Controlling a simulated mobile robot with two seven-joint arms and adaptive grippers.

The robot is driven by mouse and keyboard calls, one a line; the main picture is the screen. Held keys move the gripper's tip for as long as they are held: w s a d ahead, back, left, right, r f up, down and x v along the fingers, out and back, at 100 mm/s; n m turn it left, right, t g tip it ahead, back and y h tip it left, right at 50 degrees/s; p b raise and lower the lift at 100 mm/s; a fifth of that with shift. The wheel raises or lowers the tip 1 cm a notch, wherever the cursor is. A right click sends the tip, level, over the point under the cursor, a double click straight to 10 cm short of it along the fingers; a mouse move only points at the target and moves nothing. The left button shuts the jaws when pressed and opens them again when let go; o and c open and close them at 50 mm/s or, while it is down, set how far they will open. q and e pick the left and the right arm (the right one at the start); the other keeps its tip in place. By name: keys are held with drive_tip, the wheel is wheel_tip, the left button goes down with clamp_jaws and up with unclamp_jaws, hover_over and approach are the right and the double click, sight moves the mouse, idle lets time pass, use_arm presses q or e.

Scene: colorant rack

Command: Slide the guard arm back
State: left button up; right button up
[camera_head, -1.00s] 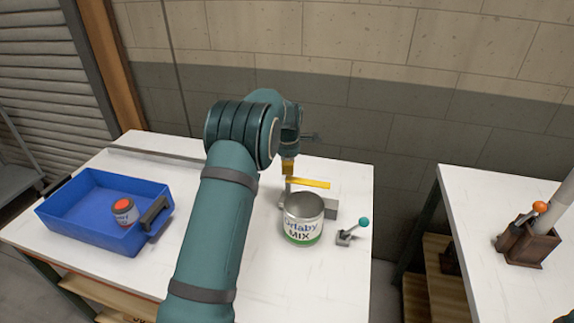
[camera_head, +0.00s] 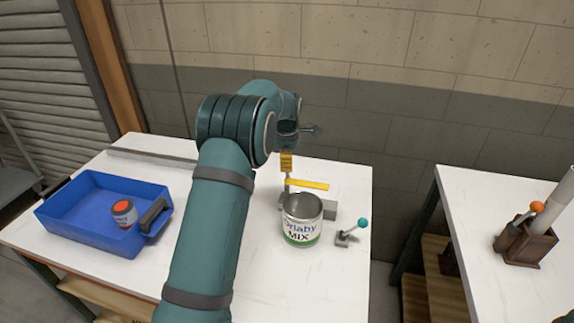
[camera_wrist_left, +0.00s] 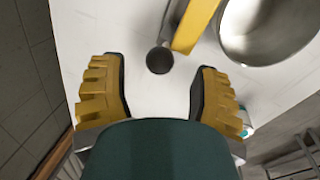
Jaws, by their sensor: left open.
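The guard arm (camera_head: 307,184) is a yellow bar that extends rightward from a thin upright post behind and above the mixing can (camera_head: 302,228). My left gripper (camera_head: 287,162) is just above the post end of the bar. In the left wrist view, my left gripper (camera_wrist_left: 157,66) has its two yellow-backed fingers wide apart with nothing gripped. A dark round knob (camera_wrist_left: 159,60) shows between the fingertips, and the yellow guard arm (camera_wrist_left: 193,24) lies just beyond it. The open silver can (camera_wrist_left: 265,25) is at upper right. My right gripper is out of view.
A small lever with a teal ball (camera_head: 363,222) stands right of the can. A blue bin (camera_head: 75,226) holding a red-topped tin (camera_head: 124,213) is at left. A second table (camera_head: 475,240) carries a brown block (camera_head: 527,245) with an orange-ball lever.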

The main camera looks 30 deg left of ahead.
use_arm(q)
wheel_tip(320, 180, up, 8)
drive_tip(key=s, duration=0.1)
drive_tip(key=shift+s+d, duration=0.25)
drive_tip(key=shift+d, duration=0.1)
